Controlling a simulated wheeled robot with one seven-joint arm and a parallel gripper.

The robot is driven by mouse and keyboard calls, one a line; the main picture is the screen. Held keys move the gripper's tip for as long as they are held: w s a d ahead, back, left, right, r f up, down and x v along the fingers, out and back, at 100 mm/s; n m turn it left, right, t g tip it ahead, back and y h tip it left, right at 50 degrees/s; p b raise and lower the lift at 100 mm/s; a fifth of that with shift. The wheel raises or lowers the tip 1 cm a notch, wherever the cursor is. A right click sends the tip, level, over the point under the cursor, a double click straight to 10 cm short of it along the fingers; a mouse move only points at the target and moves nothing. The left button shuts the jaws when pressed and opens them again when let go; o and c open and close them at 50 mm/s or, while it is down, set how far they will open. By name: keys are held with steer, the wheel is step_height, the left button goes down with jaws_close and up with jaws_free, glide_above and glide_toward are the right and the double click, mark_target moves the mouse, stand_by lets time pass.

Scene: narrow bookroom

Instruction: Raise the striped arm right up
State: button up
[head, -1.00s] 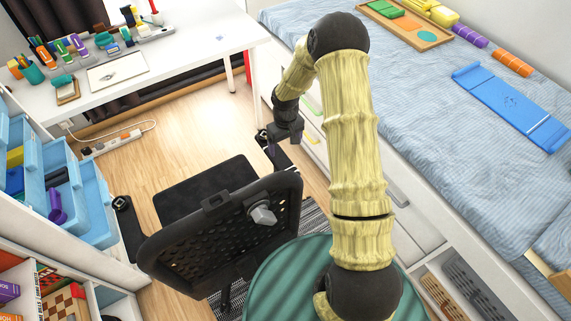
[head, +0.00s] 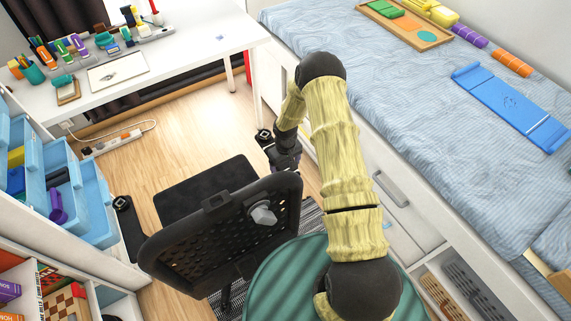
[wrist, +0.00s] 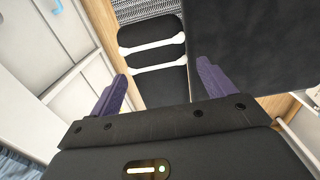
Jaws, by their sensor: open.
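The striped arm is a black chair armrest with two white bands. In the wrist view the armrest (wrist: 152,35) runs down from the top, and its near end lies between my purple fingertips. In the head view only a dark end of it shows beside my gripper (head: 284,160), which covers the rest. The office chair (head: 222,240) has a black perforated back, and its seat fills the upper right of the wrist view. My gripper (wrist: 160,80) is open, with a finger on either side of the armrest's near end. I cannot tell whether they touch it.
The chair's other armrest (head: 126,222) is on the left. A bed (head: 420,110) with white drawers stands close on the right of my arm. A white desk (head: 180,50) is at the back left, blue bins (head: 90,205) at the left. Wooden floor is clear beyond the chair.

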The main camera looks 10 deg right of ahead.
steer(key=shift+c, duration=0.4)
steer(key=c, duration=1.3)
step_height(320, 180, up, 7)
steer(key=p, duration=0.3)
steer(key=shift+f, duration=0.2)
steer(key=shift+w, duration=0.15)
steer(key=o, duration=1.4)
steer(key=shift+r, duration=0.1)
